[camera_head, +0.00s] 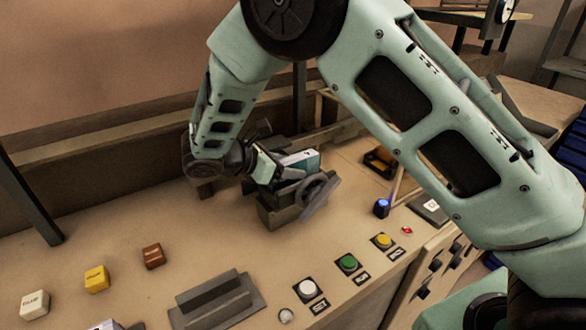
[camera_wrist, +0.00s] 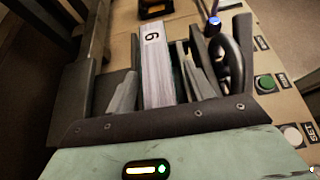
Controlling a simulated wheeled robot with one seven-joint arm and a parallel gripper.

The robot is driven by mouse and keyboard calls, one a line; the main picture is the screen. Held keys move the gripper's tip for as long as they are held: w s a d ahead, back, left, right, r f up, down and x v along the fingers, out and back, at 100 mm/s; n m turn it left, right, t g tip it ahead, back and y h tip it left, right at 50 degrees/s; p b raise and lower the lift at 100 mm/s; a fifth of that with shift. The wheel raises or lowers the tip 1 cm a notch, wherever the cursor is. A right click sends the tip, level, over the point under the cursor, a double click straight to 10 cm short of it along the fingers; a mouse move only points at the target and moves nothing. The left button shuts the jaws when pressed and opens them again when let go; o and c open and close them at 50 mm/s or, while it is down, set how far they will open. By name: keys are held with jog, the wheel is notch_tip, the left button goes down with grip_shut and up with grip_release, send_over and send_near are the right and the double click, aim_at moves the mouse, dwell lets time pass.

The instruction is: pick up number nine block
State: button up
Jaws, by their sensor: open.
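A pale block (camera_wrist: 157,75) stands in a dark grey holder with a wheel on its side. Its dark digit reads like a 6 in the wrist view, which would be a 9 turned round. In the head view the block (camera_head: 303,160) shows a white top and a teal side. The holder (camera_head: 283,217) rests on the bench. My gripper (camera_head: 278,168) is at the block, and in the wrist view my gripper (camera_wrist: 160,90) has a finger on either side of it. It is open; contact with the block cannot be told.
White (camera_head: 35,304), yellow (camera_head: 97,279) and brown (camera_head: 153,256) blocks lie at the left. A grey stepped piece (camera_head: 215,302) sits in front. Green (camera_head: 347,262), yellow (camera_head: 383,241) and white (camera_head: 306,289) buttons line the right. A wooden ledge runs behind.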

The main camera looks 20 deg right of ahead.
jog(key=shift+d+f, duration=0.1)
jog(key=shift+d, duration=0.05)
grip_shut()
jog(key=shift+r+b, duration=0.45)
jog(key=shift+r, duration=0.25)
jog(key=r+b, duration=0.1)
jog(key=r, duration=0.1)
jog(key=a+r+b, duration=0.1)
jog(key=r, duration=0.2)
jog(key=shift+r+b, duration=0.15)
jog(key=shift+b, duration=0.15)
jog(key=s+a+b, duration=0.3)
jog(key=a+b, duration=0.1)
jog(key=a, duration=1.2)
jog(key=shift+s+a+r+b, duration=0.15)
jog(key=shift+s+a+b, duration=0.05)
jog(key=shift+a+b, duration=0.1)
